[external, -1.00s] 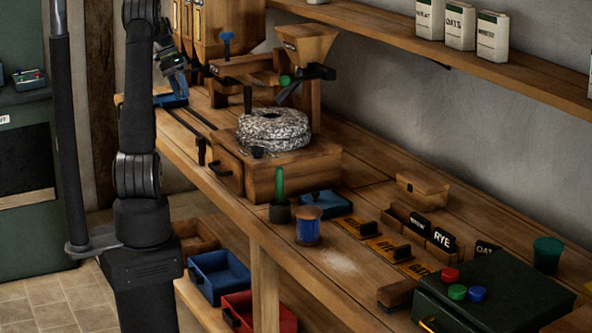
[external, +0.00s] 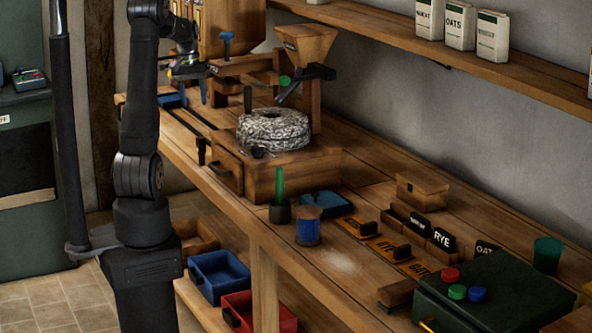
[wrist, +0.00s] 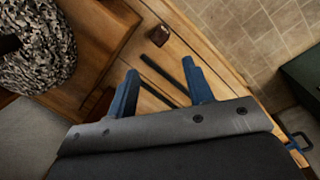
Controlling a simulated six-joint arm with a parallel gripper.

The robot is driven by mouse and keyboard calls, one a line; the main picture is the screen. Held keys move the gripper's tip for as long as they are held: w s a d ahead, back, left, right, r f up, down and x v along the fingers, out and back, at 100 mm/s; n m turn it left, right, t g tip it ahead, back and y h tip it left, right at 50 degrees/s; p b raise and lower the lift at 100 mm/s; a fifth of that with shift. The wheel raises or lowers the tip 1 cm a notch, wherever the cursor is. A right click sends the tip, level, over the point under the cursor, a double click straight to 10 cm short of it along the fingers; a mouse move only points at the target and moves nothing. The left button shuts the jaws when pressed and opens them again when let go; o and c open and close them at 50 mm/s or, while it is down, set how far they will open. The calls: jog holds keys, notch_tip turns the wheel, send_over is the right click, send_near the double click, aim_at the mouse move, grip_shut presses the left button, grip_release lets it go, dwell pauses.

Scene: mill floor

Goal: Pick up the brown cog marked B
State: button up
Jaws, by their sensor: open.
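My gripper (external: 193,94) is above the far left part of the bench, left of the millstone, in the external view. In the wrist view my gripper (wrist: 160,67) shows its two blue fingers spread apart with nothing held between them. I cannot make out a brown cog or a letter B in either view. A small dark brown piece (wrist: 159,35) lies on the wood beyond the fingertips in the wrist view; it is too small to tell what it is.
The speckled millstone (external: 272,130) sits on a wooden base, with a wooden hopper (external: 305,42) above it. Dark rails run along the bench near its front edge. A blue tray (external: 324,203), a blue spool (external: 308,230) and a green box (external: 490,290) stand farther right.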

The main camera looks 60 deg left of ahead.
aim_at(202, 153)
jog(key=d+f+n, duration=0.1)
jog(key=f+n, duration=0.1)
jog(key=f, duration=0.2)
jog(key=w+d+f+n+y, duration=0.1)
jog(key=f+n, duration=0.1)
jog(key=f, duration=0.2)
jog(key=f+n, duration=0.2)
jog(key=f, duration=0.2)
jog(key=shift+w+d+f+n+g+y, duration=0.2)
jog(key=shift+d+f+n+g+y, duration=0.1)
jog(key=shift+d+f+n+y, duration=0.1)
jog(key=shift+s+f, duration=0.2)
jog(key=shift+f, duration=2.4)
grip_shut()
